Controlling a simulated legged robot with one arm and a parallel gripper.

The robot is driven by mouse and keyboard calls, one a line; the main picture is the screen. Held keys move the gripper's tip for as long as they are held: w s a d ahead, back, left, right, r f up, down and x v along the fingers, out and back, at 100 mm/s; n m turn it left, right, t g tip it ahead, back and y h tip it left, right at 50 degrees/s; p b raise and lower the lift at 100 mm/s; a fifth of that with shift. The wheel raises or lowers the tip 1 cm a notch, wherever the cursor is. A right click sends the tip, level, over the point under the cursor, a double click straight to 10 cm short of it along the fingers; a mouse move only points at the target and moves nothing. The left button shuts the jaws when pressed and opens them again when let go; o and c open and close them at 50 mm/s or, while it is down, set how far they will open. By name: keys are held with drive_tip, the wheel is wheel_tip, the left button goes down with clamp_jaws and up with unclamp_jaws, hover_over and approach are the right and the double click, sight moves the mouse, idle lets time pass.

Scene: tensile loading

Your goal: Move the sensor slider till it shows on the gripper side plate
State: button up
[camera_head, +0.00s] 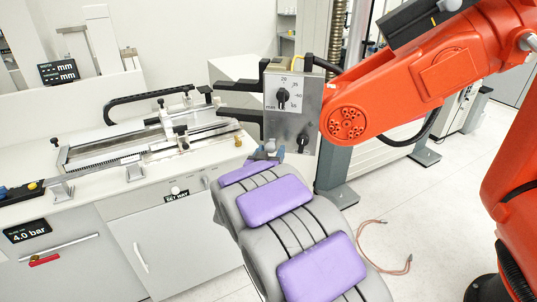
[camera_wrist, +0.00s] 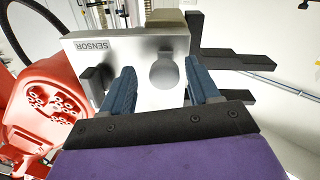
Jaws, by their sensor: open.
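A grey metal side plate (camera_head: 290,120) carries a dial at its top and a black knob (camera_head: 302,140) lower down, at the end of the orange arm. In the wrist view the plate (camera_wrist: 130,45) bears the word SENSOR upside down. A black handle (camera_wrist: 97,80) stands on it at left, and a silver round knob (camera_wrist: 170,72) at right. I cannot tell which part is the sensor slider. My gripper (camera_head: 268,154) is just below the plate in the head view. Its blue fingers (camera_wrist: 161,88) are open in the wrist view, either side of the round knob's lower part; contact is unclear.
The orange arm (camera_head: 440,85) stands close at right. Black jaws (camera_head: 238,98) stick out left of the plate. A bench (camera_head: 110,185) with a metal measuring rig (camera_head: 150,140) is at left. A reddish cable (camera_head: 388,265) lies on the floor at lower right.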

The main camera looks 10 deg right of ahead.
drive_tip(key=shift+d, duration=0.15)
drive_tip(key=shift+a, duration=0.45)
drive_tip(key=shift+c, duration=0.6)
drive_tip(key=shift+a, duration=0.35)
drive_tip(key=c, duration=0.3)
drive_tip(key=shift+d, duration=0.4)
drive_tip(key=c, duration=0.5)
drive_tip(key=shift+a, duration=0.1)
clamp_jaws()
